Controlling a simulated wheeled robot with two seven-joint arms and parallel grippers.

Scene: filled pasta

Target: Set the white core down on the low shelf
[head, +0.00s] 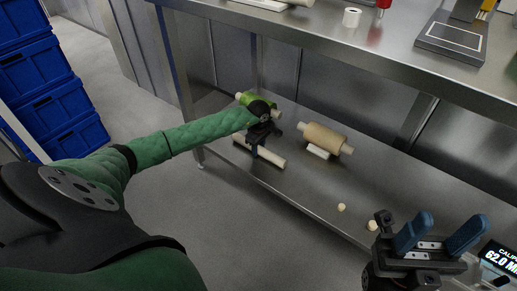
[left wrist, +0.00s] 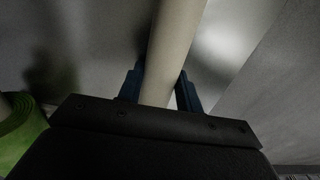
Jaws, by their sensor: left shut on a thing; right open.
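The white core (head: 272,170) is a long pale cylinder low over the low shelf (head: 312,190), close to its front edge. I cannot tell whether it touches the shelf. My left gripper (head: 260,143) is shut on it; in the left wrist view the core (left wrist: 176,42) runs between the two blue fingers (left wrist: 160,90). Part of the core is hidden behind the gripper. My right gripper (head: 428,234) is open and empty at the lower right, in front of the bench.
On the low shelf, a green roll (head: 246,99) lies behind my left gripper and a tan roll (head: 322,138) lies to its right. Small pale pieces (head: 341,207) lie further right. The steel upper top (head: 330,38) overhangs the shelf. Blue crates (head: 50,90) stand at left.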

